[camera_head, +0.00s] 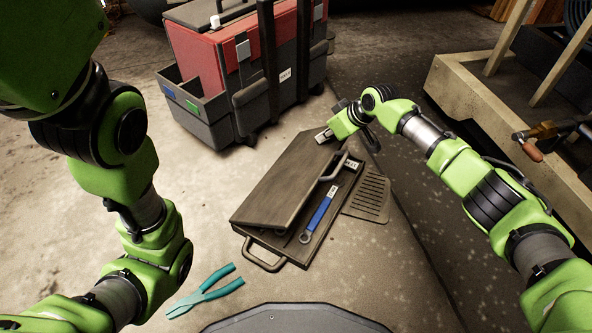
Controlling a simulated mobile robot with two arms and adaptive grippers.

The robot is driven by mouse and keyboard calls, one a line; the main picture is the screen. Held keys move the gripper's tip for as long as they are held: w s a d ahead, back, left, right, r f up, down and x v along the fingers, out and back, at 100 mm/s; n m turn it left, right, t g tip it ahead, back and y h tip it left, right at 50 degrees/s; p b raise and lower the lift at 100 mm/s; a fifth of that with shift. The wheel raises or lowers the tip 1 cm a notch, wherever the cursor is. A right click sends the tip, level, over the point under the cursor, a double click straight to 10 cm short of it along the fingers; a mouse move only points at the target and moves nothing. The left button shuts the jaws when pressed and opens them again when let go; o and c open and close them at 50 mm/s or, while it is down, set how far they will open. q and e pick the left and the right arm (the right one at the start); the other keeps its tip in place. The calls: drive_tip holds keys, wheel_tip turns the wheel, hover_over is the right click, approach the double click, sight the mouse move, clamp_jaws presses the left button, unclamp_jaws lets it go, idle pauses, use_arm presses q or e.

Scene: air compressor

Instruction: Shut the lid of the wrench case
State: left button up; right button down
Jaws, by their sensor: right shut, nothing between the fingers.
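The wrench case (316,240) lies on the floor in the middle. Its brown lid (285,185) is partly raised and slopes over the base, leaving a gap on the right side. A blue-handled wrench (320,215) shows in this gap. One case handle (262,257) sticks out at the near end. My right gripper (342,126) is shut and empty at the far end of the case, beside the lid's upper edge. I cannot tell whether it touches the lid. My left arm comes in from the left, but its gripper is out of view.
Teal pliers (206,291) lie on the floor at the near left. A red and grey toolbox (240,75) stands behind the case. A slotted flat plate (369,197) lies right of the case. A wooden-edged stand (470,105) stands at the right.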

sight(324, 144)
drive_tip(key=shift+f+b, duration=3.1)
drive_tip(key=shift+f, duration=2.35)
drive_tip(key=shift+r, duration=0.2)
wheel_tip(324, 144, up, 7)
drive_tip(key=p, duration=0.7)
